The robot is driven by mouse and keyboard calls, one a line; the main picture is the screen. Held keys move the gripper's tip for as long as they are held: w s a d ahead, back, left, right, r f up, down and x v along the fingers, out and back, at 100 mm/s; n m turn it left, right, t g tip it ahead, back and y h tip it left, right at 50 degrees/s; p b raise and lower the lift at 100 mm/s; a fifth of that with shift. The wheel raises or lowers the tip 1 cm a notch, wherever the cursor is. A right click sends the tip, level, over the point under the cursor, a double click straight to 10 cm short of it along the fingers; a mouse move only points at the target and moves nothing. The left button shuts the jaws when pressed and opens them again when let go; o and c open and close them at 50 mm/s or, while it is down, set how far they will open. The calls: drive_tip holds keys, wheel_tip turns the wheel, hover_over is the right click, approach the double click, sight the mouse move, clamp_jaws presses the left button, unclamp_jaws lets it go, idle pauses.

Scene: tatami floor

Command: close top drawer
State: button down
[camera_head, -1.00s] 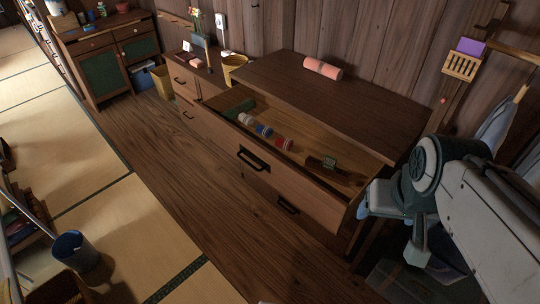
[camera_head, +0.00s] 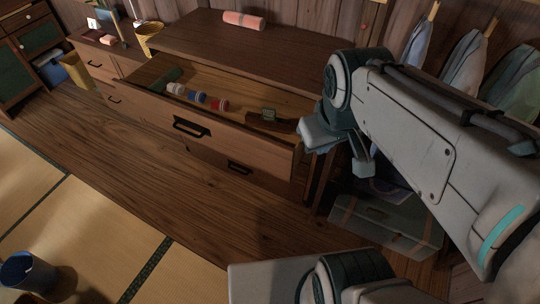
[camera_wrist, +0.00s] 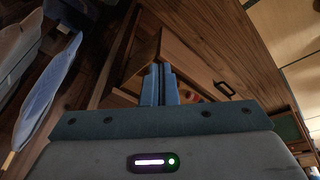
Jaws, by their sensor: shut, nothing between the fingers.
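The top drawer (camera_head: 225,134) of the wooden dresser (camera_head: 235,42) is pulled out, and its inside shows. It holds several thread spools (camera_head: 198,97), a green item (camera_head: 165,78) at the left and a dark item (camera_head: 270,122) at the right. Its dark handle (camera_head: 191,128) is on the front panel. My gripper, seen in the wrist view (camera_wrist: 158,84), has its blue-grey fingers together with nothing between them. It points toward the drawer's right end. In the head view my arm's wrist hides part of the dresser's right side, and I cannot tell whether the fingers touch the drawer.
A lower drawer with a handle (camera_head: 239,167) sits beneath. A pink roll (camera_head: 244,20) lies on the dresser top. A dark box (camera_head: 385,222) stands on the floor to the right. Cloths (camera_head: 465,62) hang on the wall. The wooden floor (camera_head: 110,165) before the dresser is clear.

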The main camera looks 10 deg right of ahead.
drive_tip(key=w+a+f+n+b, duration=0.2)
drive_tip(key=w+f+n+b, duration=0.2)
drive_tip(key=f+n+b, duration=0.35)
drive_tip(key=w+a+f+n+b, duration=0.2)
drive_tip(key=w+f+n+b, duration=0.1)
drive_tip(key=f+n+b, duration=0.4)
drive_tip(key=n+g+h+b, duration=0.1)
drive_tip(key=n+b, duration=1.1)
drive_tip(key=b, duration=0.2)
approach(281, 166)
drive_tip(key=s+a+r, duration=0.3)
drive_tip(key=s, duration=0.2)
drive_tip(key=w+d+f+b, duration=0.1)
drive_tip(key=f, duration=0.2)
drive_tip(key=w+d+f+b, duration=0.1)
drive_tip(key=w+f+b, duration=0.1)
drive_tip(key=f, duration=0.1)
drive_tip(key=w+d+f+b, duration=0.1)
drive_tip(key=w+f+b, duration=0.1)
drive_tip(key=f, duration=0.1)
drive_tip(key=shift+d+f, duration=0.25)
drive_tip(key=shift+f, duration=0.05)
